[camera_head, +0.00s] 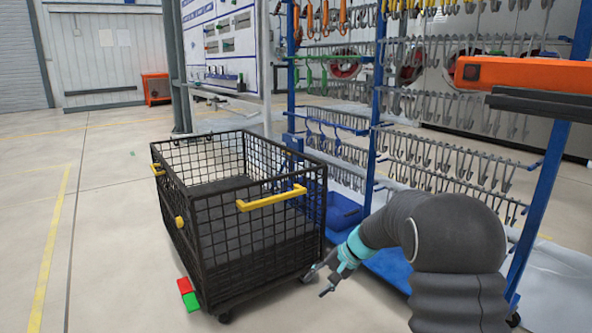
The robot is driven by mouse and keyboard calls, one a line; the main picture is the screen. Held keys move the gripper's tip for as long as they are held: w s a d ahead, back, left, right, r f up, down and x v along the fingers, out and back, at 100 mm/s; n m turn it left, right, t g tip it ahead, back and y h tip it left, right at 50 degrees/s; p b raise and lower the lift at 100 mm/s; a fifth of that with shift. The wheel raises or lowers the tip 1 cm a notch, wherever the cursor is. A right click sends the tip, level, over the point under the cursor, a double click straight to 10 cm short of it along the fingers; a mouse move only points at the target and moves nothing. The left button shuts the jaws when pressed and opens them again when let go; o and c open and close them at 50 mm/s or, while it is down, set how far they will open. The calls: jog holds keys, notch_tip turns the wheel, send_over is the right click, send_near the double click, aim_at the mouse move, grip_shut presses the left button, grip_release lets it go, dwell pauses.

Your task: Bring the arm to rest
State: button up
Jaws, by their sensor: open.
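My gripper (322,279) is at the lower middle of the head view, at the end of my dark grey arm with a teal wrist part. Its two fingers are apart, and nothing shows between them. It hangs in front of the lower right corner of a black wire-mesh cart (262,245). I cannot tell whether it touches the cart. The arm bends from the lower right toward the left, with the gripper pointing down and left.
The cart has yellow handles (271,198) and casters. Red (184,285) and green (191,302) blocks show at its lower left. A blue rack (372,150) with rows of hooks stands behind my arm. An orange beam (525,74) crosses the upper right. Floor at left is clear.

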jog(key=s+d+r+n+t+h+p, duration=0.1)
jog(key=s+d+r+h+p, duration=0.1)
jog(key=s+r, duration=0.5)
jog(key=s+d+r+n+t+h+p, duration=0.1)
jog(key=s+d+r, duration=0.3)
jog(key=s, duration=1.2)
jog(key=s+d+r+n+t+h+p, duration=0.2)
jog(key=s+d+r+h+p, duration=0.1)
jog(key=s+r, duration=0.6)
jog(key=shift+s+d+r+n+h, duration=0.35)
jog(key=shift+s+h, duration=0.25)
jog(key=shift+s, duration=1.25)
